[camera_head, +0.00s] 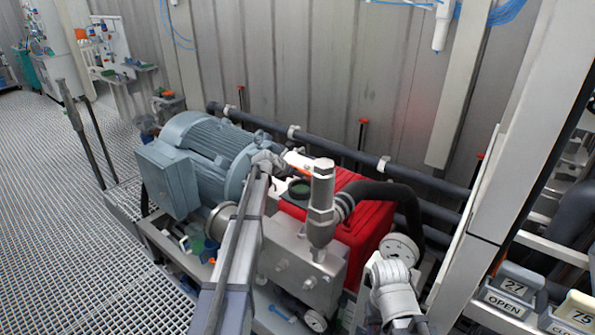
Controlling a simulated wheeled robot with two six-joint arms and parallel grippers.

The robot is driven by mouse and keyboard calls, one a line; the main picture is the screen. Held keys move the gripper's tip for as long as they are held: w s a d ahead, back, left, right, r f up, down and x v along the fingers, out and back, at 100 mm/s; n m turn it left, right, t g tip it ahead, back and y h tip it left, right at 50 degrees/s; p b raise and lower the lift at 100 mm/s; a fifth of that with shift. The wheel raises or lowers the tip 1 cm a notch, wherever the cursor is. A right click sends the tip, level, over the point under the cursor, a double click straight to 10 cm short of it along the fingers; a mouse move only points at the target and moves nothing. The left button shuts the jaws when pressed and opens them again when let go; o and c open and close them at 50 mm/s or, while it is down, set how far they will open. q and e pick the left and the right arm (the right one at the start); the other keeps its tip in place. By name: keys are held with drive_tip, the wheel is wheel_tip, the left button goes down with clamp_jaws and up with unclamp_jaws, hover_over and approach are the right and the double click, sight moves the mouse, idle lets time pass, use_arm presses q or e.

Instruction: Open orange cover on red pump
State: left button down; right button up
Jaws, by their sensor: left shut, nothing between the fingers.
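The red pump (368,213) stands in the middle, joined to a blue-grey motor (205,146). A small orange part (296,152), which looks like the cover, shows at the pump's upper left edge, mostly hidden behind my left gripper. My left gripper (283,163) is at the end of the arm that rises from the bottom, shut and empty, right beside the orange part. I cannot tell whether they touch. My right arm's grey-white end (391,288) is low in front of the pump's right side; its fingers cannot be made out.
A metal fitting (321,205) with a thick black hose (385,192) stands upright in front of the pump. Dark pipes (432,180) run behind it along the wall. A white post and valve tags (507,300) are at right. Open grating floor (65,220) lies at left.

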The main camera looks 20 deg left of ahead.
sight(305, 166)
use_arm(q)
drive_tip(key=shift+w+d+r+g+p, duration=0.1)
drive_tip(key=shift+w+r+g+p, duration=0.35)
drive_tip(key=shift+r+p, duration=0.25)
drive_tip(key=shift+w+d+r, duration=0.1)
drive_tip(key=shift+w, duration=0.1)
drive_tip(key=shift+w+d+r+p, duration=0.3)
drive_tip(key=shift+w+r+p, duration=0.2)
drive_tip(key=shift+w, duration=0.25)
drive_tip(key=shift+w+d+r+p, duration=0.15)
drive_tip(key=shift+w+d, duration=0.05)
drive_tip(key=shift+w, duration=0.25)
drive_tip(key=shift+w+d+r+p, duration=0.1)
drive_tip(key=shift+w+d+p, duration=0.05)
drive_tip(key=shift+w, duration=0.3)
use_arm(e)
drive_tip(key=shift+r, duration=2.2)
use_arm(q)
drive_tip(key=shift+w, duration=0.1)
drive_tip(key=shift+r, duration=0.15)
use_arm(e)
drive_tip(key=shift+r, duration=0.1)
